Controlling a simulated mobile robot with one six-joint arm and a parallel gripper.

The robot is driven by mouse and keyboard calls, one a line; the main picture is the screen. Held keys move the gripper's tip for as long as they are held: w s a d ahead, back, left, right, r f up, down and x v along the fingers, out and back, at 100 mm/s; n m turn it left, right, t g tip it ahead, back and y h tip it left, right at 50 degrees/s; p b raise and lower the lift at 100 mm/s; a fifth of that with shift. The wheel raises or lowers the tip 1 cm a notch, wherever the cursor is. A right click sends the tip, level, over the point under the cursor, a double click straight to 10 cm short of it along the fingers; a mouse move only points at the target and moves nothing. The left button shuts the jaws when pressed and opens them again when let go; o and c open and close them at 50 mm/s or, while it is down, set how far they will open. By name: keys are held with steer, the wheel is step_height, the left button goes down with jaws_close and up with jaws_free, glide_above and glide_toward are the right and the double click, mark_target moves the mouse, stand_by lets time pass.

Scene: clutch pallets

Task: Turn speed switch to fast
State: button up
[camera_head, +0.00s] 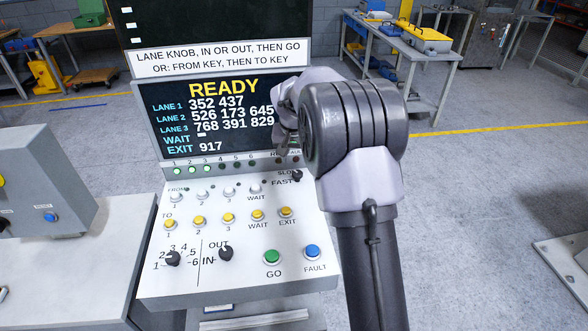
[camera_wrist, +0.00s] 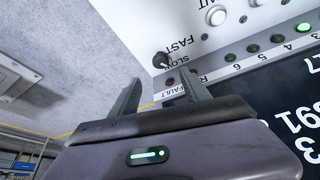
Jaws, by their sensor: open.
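The speed switch (camera_head: 297,175) is a small black knob at the upper right of the sloped white control panel (camera_head: 150,283), beside the labels SLOW and FAST. In the wrist view the speed switch (camera_wrist: 160,60) shows just beyond the gap between my fingertips. Which label it points to is too small to tell. My gripper (camera_wrist: 162,78) is open, its two fingers apart with nothing between them. In the head view my wrist and arm hide most of the gripper, which is above the panel's upper right, near the switch.
The display (camera_head: 215,115) reads READY and rises behind the panel. Yellow buttons (camera_head: 228,218), a green GO button (camera_head: 272,257), a blue FAULT button (camera_head: 312,251) and two black knobs (camera_head: 172,258) sit lower on the panel. A grey box (camera_head: 40,180) stands at left.

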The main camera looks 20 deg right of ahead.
mark_target(297, 173)
steer(key=b+x, duration=0.1)
steer(key=x, duration=0.9)
steer(key=shift+w+f, duration=0.15)
steer(key=shift+f, duration=0.1)
jaws_close()
